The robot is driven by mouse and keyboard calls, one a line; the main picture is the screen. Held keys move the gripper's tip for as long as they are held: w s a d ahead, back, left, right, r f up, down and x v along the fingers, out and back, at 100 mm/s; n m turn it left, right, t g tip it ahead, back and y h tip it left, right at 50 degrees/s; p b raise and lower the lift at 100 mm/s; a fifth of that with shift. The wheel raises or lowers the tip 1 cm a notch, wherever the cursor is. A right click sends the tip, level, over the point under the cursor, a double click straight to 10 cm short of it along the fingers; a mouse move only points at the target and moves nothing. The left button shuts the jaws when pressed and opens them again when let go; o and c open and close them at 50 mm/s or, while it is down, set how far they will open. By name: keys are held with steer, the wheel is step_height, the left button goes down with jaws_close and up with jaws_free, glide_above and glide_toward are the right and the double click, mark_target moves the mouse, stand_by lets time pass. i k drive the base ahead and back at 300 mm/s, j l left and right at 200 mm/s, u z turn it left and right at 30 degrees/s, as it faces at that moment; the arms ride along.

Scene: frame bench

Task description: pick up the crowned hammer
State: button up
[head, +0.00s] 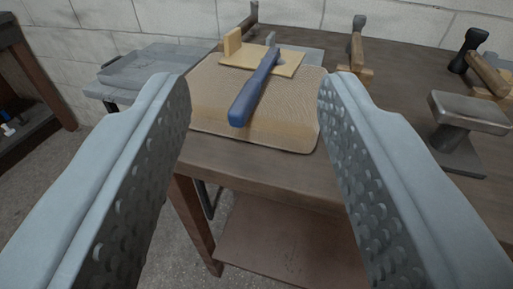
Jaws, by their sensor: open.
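A hammer with a thick blue handle (253,92) lies on the bench, its handle end toward me and its grey metal head (271,41) at the far end. It rests over a small wooden board (290,65) and a tan textured pad (215,105). Whether its face is crowned is too small to tell. My gripper (256,92) is open, with one jaw on each side of the picture. The handle shows in the gap between the jaws, farther off and not touched by them.
The dark wooden bench (400,80) carries a small anvil-like metal block (467,112) at right and several wooden-handled tools behind. A grey metal tray (150,68) stands at left. A lower shelf (285,240) lies under the bench. A white block wall closes the back.

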mark_target(251, 24)
steer(key=j, duration=0.45)
steer(key=i+j+z, duration=0.15)
steer(key=j, duration=0.3)
steer(key=i+j+z, duration=0.25)
steer(key=j, duration=0.35)
steer(key=j+z, duration=0.25)
steer(key=j, duration=0.4)
steer(key=i+j+z, duration=0.1)
steer(key=j+z, duration=0.15)
steer(key=j, duration=0.45)
steer(key=i+j+z, duration=0.2)
steer(key=i+j, duration=0.25)
steer(key=i+j+z, duration=0.25)
steer(key=i+j, duration=0.2)
steer(key=j, duration=0.05)
